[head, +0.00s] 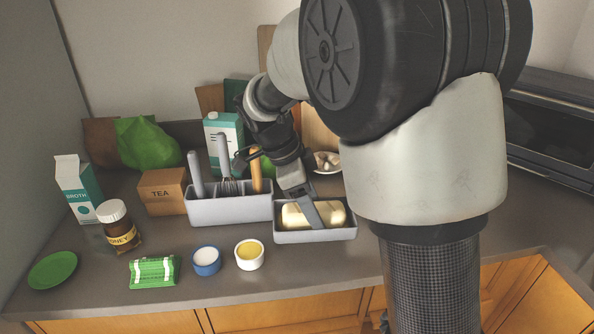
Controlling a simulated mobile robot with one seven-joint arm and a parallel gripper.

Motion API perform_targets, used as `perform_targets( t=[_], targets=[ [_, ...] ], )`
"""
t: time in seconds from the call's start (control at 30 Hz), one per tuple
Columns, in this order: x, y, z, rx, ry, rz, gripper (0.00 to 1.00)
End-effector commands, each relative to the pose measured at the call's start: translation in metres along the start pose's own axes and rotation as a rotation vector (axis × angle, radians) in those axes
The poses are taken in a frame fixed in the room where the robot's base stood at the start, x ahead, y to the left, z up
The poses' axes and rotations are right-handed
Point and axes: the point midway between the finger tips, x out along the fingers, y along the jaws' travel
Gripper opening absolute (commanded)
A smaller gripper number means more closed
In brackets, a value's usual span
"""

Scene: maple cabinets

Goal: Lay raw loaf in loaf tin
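The raw loaf (328,213), pale and cream-coloured, lies inside the grey loaf tin (316,236) on the counter, in front of my arm. My gripper (307,218) reaches down into the tin from above. One grey finger shows across the front of the loaf, left of its middle. The other finger is hidden, so I cannot tell whether the gripper grips the loaf or only stands around it. The loaf looks level, and its underside is hidden by the tin's front wall.
A grey utensil holder (230,208) with a whisk and other tools stands just left of the tin. A white cup (250,255), a blue cup (206,261) and a green packet (154,271) are in front. A honey jar (119,229) and tea box (163,191) stand further left.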

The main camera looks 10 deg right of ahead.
Motion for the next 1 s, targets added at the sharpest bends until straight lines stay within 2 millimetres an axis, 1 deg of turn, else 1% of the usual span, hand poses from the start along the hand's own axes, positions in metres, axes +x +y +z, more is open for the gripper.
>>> perform_targets(
  t=[0.03, 0.2, 0.3, 0.43, 0.5, 0.63, 1.0],
  targets=[
    [-0.018, -0.001, -0.001, 0.001, -0.003, -0.007, 0.67],
    [-0.060, -0.001, -0.001, 0.001, -0.002, -0.006, 0.67],
    [-0.082, -0.001, -0.001, 0.001, -0.002, -0.006, 0.67],
    [-0.104, -0.001, -0.001, 0.002, -0.001, -0.004, 0.67],
    [-0.112, -0.001, -0.001, 0.002, -0.001, -0.003, 0.67],
    [-0.120, -0.001, 0.000, 0.001, -0.001, -0.003, 0.67],
    [-0.123, 0.000, -0.001, 0.001, -0.001, -0.002, 0.67]
  ],
)
